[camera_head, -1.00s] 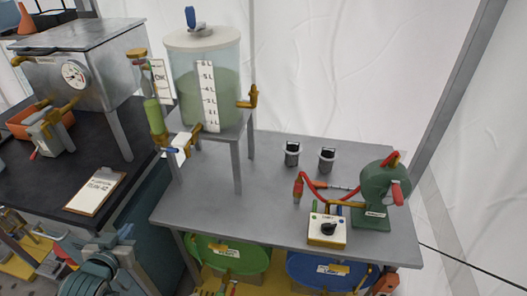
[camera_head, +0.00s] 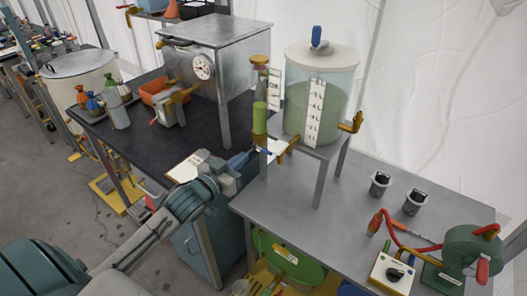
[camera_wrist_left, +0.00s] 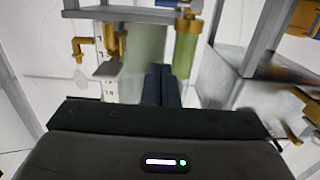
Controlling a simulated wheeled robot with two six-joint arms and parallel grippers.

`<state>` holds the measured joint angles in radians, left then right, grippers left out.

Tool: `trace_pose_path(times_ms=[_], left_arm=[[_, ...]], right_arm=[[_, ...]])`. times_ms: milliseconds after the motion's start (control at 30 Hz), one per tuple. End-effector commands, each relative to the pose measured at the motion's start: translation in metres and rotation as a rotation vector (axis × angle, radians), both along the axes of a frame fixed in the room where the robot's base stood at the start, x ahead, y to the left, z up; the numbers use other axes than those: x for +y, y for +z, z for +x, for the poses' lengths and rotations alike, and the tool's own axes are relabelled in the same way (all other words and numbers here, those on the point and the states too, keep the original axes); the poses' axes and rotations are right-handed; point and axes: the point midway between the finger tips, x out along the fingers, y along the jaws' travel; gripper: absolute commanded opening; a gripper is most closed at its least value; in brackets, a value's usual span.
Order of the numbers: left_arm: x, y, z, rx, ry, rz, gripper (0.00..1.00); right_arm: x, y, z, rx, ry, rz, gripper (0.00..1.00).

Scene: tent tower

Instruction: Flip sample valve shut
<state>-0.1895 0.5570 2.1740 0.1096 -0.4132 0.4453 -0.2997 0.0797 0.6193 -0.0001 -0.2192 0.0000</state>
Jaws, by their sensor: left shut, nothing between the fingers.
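The sample tube (camera_head: 260,118), with green liquid and brass fittings, stands upright beside the tank (camera_head: 318,95) of green liquid. A brass valve (camera_head: 288,148) with a white tag is between the tube's lower end and the tank. A blue handle shows there, partly lost behind my gripper, so its angle is unclear. My left gripper (camera_head: 247,158) is shut and empty, close to the tube's lower end; contact cannot be told. In the left wrist view, the shut fingers (camera_wrist_left: 161,85) point between the green tube (camera_wrist_left: 186,50) and a brass valve (camera_wrist_left: 117,42). My right gripper is out of view.
A metal box with a dial (camera_head: 203,68) stands on the black table left of the tank, near several bottles. The grey table (camera_head: 300,215) has clear room in front, with a green pump (camera_head: 470,250) at right.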

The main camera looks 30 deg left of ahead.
Motion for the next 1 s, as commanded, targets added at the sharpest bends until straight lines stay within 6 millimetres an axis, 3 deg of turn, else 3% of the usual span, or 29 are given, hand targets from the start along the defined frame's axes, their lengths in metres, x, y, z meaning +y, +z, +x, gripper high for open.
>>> trace_pose_path(times_ms=[167,567,733,1000], left_arm=[[-0.003,0.001,0.019,-0.003,0.002,-0.006,0.00],[-0.014,-0.002,0.099,0.000,0.000,-0.005,0.00],[-0.014,-0.031,0.101,0.003,0.001,-0.002,0.00],[-0.015,-0.044,0.104,-0.001,0.002,0.000,0.00]], right_arm=[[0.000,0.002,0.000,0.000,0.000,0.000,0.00],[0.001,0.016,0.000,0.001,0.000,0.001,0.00],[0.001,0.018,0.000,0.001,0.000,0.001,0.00],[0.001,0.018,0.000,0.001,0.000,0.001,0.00]])
